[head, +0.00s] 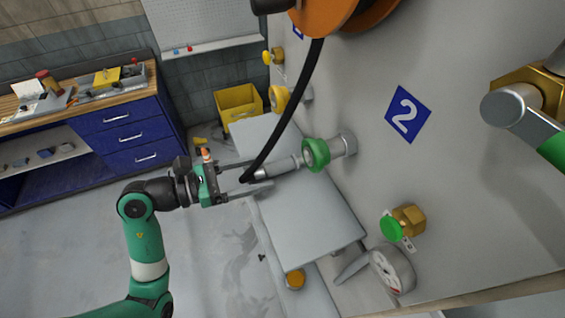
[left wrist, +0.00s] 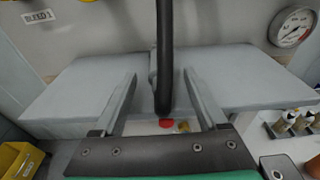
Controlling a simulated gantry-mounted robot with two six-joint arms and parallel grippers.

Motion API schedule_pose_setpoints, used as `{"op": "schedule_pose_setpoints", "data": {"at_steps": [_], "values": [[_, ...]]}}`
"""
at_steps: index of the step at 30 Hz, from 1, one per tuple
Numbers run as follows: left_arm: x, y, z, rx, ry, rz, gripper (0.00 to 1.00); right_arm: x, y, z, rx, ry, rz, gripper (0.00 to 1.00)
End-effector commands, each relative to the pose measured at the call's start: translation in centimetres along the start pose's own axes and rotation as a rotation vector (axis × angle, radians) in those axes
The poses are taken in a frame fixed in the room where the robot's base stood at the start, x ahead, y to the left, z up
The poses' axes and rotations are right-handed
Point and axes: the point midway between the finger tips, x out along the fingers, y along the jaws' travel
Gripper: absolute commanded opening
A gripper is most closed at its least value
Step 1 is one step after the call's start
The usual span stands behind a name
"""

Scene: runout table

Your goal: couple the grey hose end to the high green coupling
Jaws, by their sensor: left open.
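The green coupling (head: 316,153) is a green ring on a grey pipe stub standing out from the wall. The grey hose end (head: 281,167) lies in line with it, its front at the ring; I cannot tell whether it is seated. The black hose (head: 291,115) runs from the hose end up to an orange reel. My left gripper (head: 262,173) is open, its fingers on either side of the hose end's rear. In the left wrist view the hose (left wrist: 165,50) passes between the open fingers (left wrist: 160,74), with gaps on both sides. My right gripper is not in view.
A grey shelf (head: 325,225) lies below the coupling. A brass valve with a green knob (head: 391,228) and a gauge (head: 393,268) are lower right. Yellow couplings (head: 279,99) are farther along the wall. A yellow bin (head: 238,101) and blue workbench (head: 125,130) stand behind.

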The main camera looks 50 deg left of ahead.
Motion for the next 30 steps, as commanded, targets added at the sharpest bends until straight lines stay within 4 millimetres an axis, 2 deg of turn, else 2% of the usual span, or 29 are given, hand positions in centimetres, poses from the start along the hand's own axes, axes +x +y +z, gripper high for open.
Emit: {"op": "schedule_pose_setpoints", "data": {"at_steps": [9,17,27,29,30], "values": [[4.7,0.0,0.0,-0.001,0.001,-0.003,0.75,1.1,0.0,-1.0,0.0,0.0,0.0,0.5],[5.0,0.0,-0.1,0.0,0.0,-0.001,0.73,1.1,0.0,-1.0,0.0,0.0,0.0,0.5],[5.0,0.0,-0.1,0.0,0.0,-0.001,0.12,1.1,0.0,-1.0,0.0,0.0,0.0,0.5],[5.0,0.0,-0.1,0.0,-0.001,-0.001,0.01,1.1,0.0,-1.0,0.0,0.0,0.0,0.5],[5.0,0.0,-0.1,0.0,-0.001,-0.001,0.0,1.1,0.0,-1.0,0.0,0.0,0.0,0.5]]}}
